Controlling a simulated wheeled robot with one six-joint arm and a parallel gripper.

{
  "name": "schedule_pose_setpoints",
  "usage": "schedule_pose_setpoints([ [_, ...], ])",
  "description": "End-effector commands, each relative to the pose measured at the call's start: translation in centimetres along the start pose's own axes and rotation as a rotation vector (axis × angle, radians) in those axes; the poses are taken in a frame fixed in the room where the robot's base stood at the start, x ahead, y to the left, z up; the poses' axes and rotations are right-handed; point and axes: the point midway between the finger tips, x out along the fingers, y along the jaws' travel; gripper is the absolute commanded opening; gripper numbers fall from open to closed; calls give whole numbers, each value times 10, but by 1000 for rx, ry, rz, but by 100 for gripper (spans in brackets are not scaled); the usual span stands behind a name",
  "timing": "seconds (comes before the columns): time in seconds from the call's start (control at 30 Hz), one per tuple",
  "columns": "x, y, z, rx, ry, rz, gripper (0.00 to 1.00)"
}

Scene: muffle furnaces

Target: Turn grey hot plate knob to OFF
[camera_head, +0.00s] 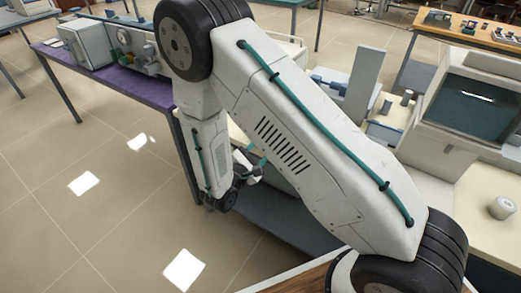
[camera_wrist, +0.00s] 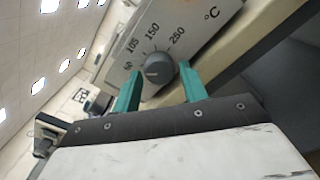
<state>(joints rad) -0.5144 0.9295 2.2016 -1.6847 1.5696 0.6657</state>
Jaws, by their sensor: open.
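In the wrist view, a dark grey round knob (camera_wrist: 158,68) sits on a light grey panel (camera_wrist: 196,22). The panel is marked with 50, 105, 150, 250 and °C around the knob. A pale line shows on the knob's face. My gripper (camera_wrist: 160,80) is open, with one teal finger on each side of the knob. I cannot tell whether the fingers touch it. In the head view my gripper (camera_head: 248,168) is low by the bench edge, partly behind my arm. The knob and its panel are hidden there behind my arm.
A purple bench (camera_head: 130,88) with a grey box device (camera_head: 86,43) stands at the left. At the right, a large device with a dark window (camera_head: 470,108) and a small white pot (camera_head: 501,207) stand on a pale bench. The tiled floor at left is clear.

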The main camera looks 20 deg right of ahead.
Motion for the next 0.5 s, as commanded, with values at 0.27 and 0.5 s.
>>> schedule_pose_setpoints([
  [0.27,2,0,0,0,0,0,43],
  [0.5,2,0,0,-1,0,0,11],
])
